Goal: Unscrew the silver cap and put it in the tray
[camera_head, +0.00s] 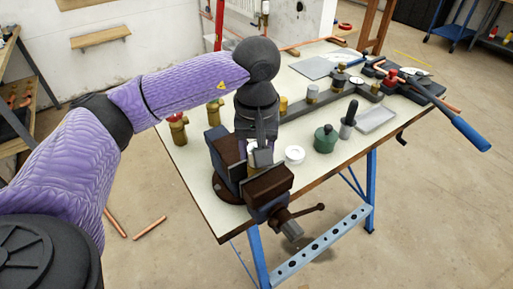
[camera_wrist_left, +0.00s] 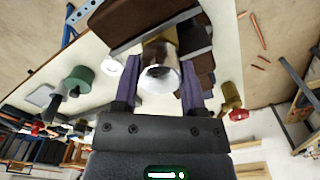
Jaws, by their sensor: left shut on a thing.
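My left gripper (camera_head: 259,152) points down over the vise (camera_head: 268,183) at the bench's near end. In the left wrist view its two purple fingers (camera_wrist_left: 157,82) are shut on the silver cap (camera_wrist_left: 158,76), one on each side. The cap sits at the end of a brass fitting (camera_wrist_left: 164,37), which stands between the vise jaws. I cannot tell whether the cap is still threaded on. In the head view, the gripper mostly hides cap and fitting. A shallow grey tray (camera_head: 377,119) lies empty on the right side of the bench. My right gripper is not in view.
A white tape roll (camera_head: 294,155), a green pot (camera_head: 325,139) and a dark-handled tool (camera_head: 349,120) stand between vise and tray. Behind them lies a grey manifold (camera_head: 293,110) with fittings. Brass valves (camera_head: 178,129) stand left of my gripper. A blue-handled tool (camera_head: 468,133) overhangs the right edge.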

